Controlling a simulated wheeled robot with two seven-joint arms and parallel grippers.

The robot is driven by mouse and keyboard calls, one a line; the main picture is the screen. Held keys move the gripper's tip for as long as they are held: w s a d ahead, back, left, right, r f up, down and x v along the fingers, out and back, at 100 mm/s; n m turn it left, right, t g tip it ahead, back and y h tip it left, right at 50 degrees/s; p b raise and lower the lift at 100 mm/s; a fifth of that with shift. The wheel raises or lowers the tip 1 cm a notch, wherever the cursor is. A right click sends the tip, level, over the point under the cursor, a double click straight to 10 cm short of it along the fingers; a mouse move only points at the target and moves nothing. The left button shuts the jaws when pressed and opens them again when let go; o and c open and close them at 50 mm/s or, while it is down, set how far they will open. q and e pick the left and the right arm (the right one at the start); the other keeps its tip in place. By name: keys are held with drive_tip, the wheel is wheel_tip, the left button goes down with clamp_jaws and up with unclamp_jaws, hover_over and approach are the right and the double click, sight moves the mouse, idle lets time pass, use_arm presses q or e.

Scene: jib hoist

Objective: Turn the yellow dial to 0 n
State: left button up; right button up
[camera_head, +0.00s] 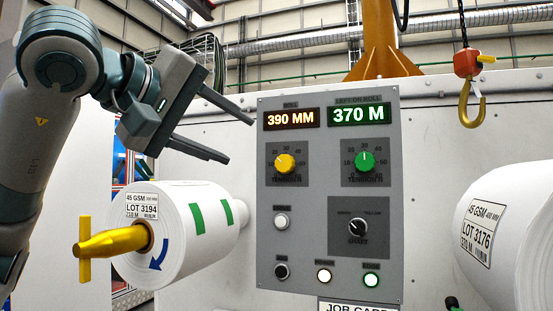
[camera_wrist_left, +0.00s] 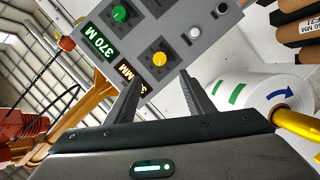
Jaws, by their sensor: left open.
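The yellow dial (camera_head: 285,163) is on the grey control panel (camera_head: 300,220), below the orange "390 MM" display. Its scale numbers are small; its pointer seems to face roughly upward, but I cannot read the exact value. My left gripper (camera_head: 240,140) is open and empty, up and left of the dial, with its fingers pointing toward the panel and apart from the dial. In the left wrist view the yellow dial (camera_wrist_left: 159,59) shows beyond and between the two open fingertips (camera_wrist_left: 160,80). My right gripper is not in view.
The green dial (camera_head: 364,162) is right of the yellow one, with a black selector (camera_head: 357,226) and several buttons below. A white roll (camera_head: 180,235) on a yellow-ended shaft (camera_head: 110,243) is below my left arm. Another roll (camera_head: 510,235) is at right, under a hook (camera_head: 472,103).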

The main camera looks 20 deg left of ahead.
use_arm(q)
drive_tip(key=p, duration=0.2)
approach(283, 164)
drive_tip(key=w, duration=0.2)
drive_tip(key=shift+d+p+x, duration=0.25)
drive_tip(key=shift+p+x, duration=0.2)
drive_tip(key=shift+x, duration=1.7)
drive_tip(key=shift+w+d+f+p, duration=0.15)
drive_tip(key=shift+w+f+p, duration=0.2)
drive_tip(key=shift+w, duration=0.15)
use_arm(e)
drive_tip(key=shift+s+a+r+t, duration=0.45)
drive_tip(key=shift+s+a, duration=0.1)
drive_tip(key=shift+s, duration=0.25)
use_arm(q)
drive_tip(key=c, duration=1)
